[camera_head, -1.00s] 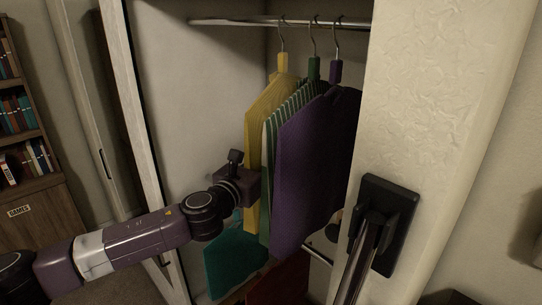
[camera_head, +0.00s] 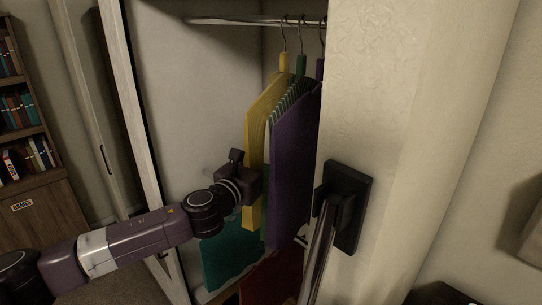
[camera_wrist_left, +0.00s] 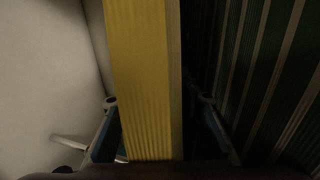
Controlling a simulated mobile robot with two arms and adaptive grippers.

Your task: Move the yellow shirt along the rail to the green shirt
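The yellow shirt (camera_head: 263,112) hangs from the rail (camera_head: 240,21) on a hook, leftmost of the shirts. The green striped shirt (camera_head: 287,97) hangs just right of it, mostly hidden behind the purple shirt. My left gripper (camera_head: 248,182) is at the yellow shirt's lower part. In the left wrist view the yellow shirt (camera_wrist_left: 145,70) stands between the two open fingers of my left gripper (camera_wrist_left: 158,102). A gap shows on the right side; contact on the left is unclear. The green striped shirt (camera_wrist_left: 268,85) is right of the right finger. My right gripper is out of view.
The purple shirt (camera_head: 295,165) hangs at the right, partly behind a pale panel (camera_head: 375,90) with a black-mounted metal bar (camera_head: 345,205). Teal cloth (camera_head: 230,255) and red cloth (camera_head: 272,280) lie below. The rail left of the yellow shirt is free.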

